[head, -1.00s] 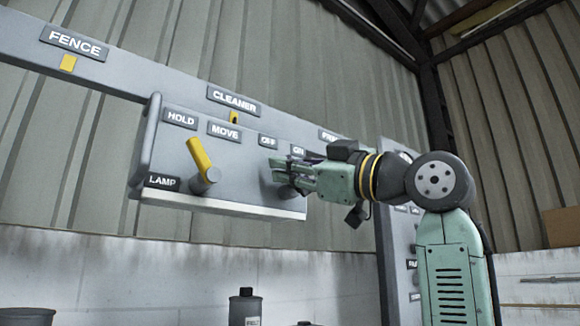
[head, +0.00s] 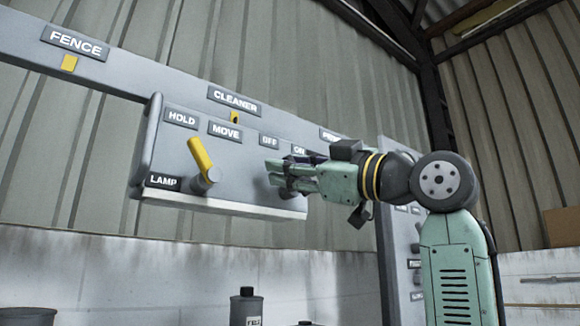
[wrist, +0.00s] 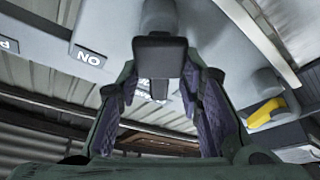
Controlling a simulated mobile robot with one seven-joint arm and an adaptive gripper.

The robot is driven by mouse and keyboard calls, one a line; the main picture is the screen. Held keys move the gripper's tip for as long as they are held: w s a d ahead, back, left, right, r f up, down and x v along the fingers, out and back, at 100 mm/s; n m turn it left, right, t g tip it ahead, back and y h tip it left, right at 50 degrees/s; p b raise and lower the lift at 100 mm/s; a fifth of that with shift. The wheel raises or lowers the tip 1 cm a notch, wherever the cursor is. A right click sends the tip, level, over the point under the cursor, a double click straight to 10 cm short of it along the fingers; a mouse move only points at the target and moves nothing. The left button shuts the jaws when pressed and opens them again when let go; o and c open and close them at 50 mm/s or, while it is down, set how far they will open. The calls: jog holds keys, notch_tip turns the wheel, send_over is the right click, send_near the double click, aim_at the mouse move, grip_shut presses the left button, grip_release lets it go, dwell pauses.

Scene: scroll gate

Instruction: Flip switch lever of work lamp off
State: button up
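The lamp panel (head: 232,185) is a grey box marked LAMP, with HOLD, MOVE, OFF and ON labels. My gripper (head: 272,174) is at its right part, below the OFF label (head: 269,140) and the ON label (head: 299,151). In the head view my fingers hide the switch lever. In the wrist view a dark block, apparently the switch lever's handle (wrist: 160,56), stands at a grey round hub, between my gripper's parted fingers (wrist: 160,80). Whether the pads touch it is unclear. The ON label (wrist: 90,57) is to its left there.
A yellow lever (head: 201,155) sits on the panel's left part, under HOLD and MOVE; it also shows in the wrist view (wrist: 265,112). A handle bar (head: 146,140) runs down the panel's left edge. A dark canister (head: 246,307) stands below.

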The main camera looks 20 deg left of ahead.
jog(key=v, duration=1.1)
jog(key=shift+d, duration=0.3)
jog(key=shift+s+f, duration=0.1)
jog(key=shift+f, duration=0.05)
